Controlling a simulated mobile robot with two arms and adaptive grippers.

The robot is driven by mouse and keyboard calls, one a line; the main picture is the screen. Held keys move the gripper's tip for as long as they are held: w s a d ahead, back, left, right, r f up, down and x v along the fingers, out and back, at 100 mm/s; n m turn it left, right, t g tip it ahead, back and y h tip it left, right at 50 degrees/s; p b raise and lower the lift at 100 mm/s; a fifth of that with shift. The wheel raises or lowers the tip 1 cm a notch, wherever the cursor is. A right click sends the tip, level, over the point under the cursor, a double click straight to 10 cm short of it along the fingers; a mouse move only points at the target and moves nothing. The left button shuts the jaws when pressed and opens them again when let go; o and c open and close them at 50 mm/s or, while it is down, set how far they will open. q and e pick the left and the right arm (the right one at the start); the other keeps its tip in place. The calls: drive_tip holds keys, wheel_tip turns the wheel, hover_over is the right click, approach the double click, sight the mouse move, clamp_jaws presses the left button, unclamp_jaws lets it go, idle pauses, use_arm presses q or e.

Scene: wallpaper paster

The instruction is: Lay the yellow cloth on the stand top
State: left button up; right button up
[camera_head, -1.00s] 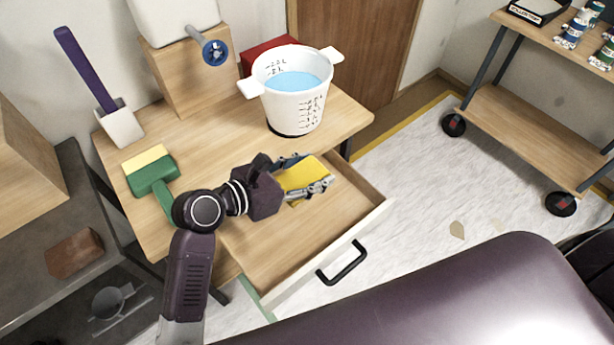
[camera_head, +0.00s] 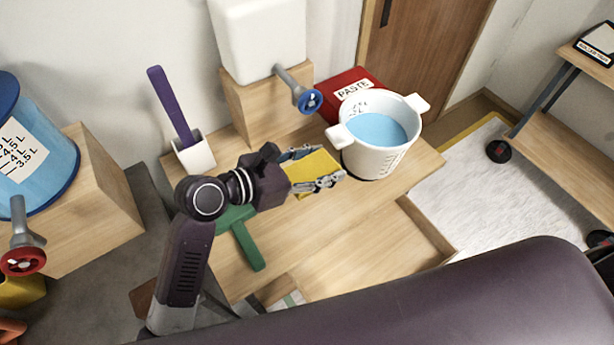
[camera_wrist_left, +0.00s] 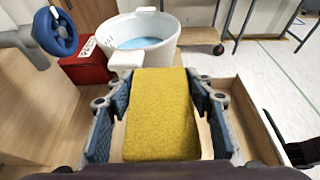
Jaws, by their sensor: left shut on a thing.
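The yellow cloth (camera_head: 312,170) is a folded, thick rectangle held in my left gripper (camera_head: 322,176), which is shut on it. In the left wrist view the cloth (camera_wrist_left: 163,112) fills the space between the two blue-padded fingers. The wooden stand top (camera_head: 300,225) lies below, and the cloth appears to be held above it, left of the white bucket. The exact height is hard to tell.
A white bucket (camera_head: 384,160) of blue liquid stands on the top, with a red paste box (camera_head: 352,84) behind it. A green brush (camera_head: 243,240) and a white holder (camera_head: 195,155) with a purple handle are to the left. The stand's drawer (camera_head: 425,228) is open.

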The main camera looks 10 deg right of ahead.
use_arm(q)
hover_over(319, 211)
wheel_tip(319, 211, down, 8)
wheel_tip(319, 211, down, 5)
drive_tip(key=shift+w+r+b, duration=0.1)
drive_tip(key=shift+b, duration=0.6)
drive_tip(key=shift+f, duration=0.4)
wheel_tip(319, 211, down, 3)
drive_tip(key=shift+r+b, duration=0.15)
drive_tip(key=shift+b, duration=0.25)
drive_tip(key=shift+f, duration=0.65)
drive_tip(key=o, duration=1.1)
drive_tip(key=shift+o, duration=0.2)
use_arm(e)
drive_tip(key=f, duration=0.1)
drive_tip(key=s+f, duration=0.1)
drive_tip(key=shift+d+f, duration=0.3)
